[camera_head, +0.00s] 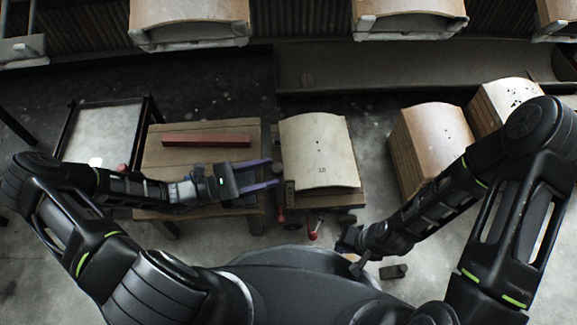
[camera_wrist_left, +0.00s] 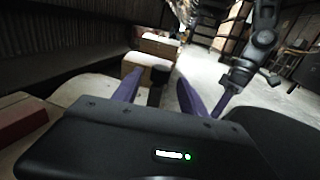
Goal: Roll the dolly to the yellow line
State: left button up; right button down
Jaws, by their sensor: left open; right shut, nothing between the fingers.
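The dolly (camera_head: 342,199) is a low wooden platform on dark wheels, right of the wooden bench. A pale stack with a curved top (camera_head: 318,150) rides on it. My left gripper (camera_head: 273,173), with purple fingers, is open at the dolly's left side. In the left wrist view a dark upright post (camera_wrist_left: 155,91) shows between or just beyond the open fingers (camera_wrist_left: 159,94); I cannot tell if they touch it. My right gripper (camera_head: 350,248) is shut and empty, low in front of the dolly's right side. I cannot make out a yellow line in either view.
A wooden bench (camera_head: 155,155) with a red bar (camera_head: 206,140) stands left of the dolly. A framed pale-topped table (camera_head: 100,135) is farther left. Curved stacks (camera_head: 430,145) stand on the right. Conveyor hangers (camera_head: 190,25) carry loads along the back. Grey floor shows between the dolly and stacks.

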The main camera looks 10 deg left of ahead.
pick_arm(q)
jog(key=b+x, duration=0.1)
jog(key=x, duration=0.5)
jog(key=shift+d+b, duration=0.25)
jog(key=shift+b, duration=0.1)
jog(key=shift+w, duration=0.1)
grip_shut()
dwell(1.0)
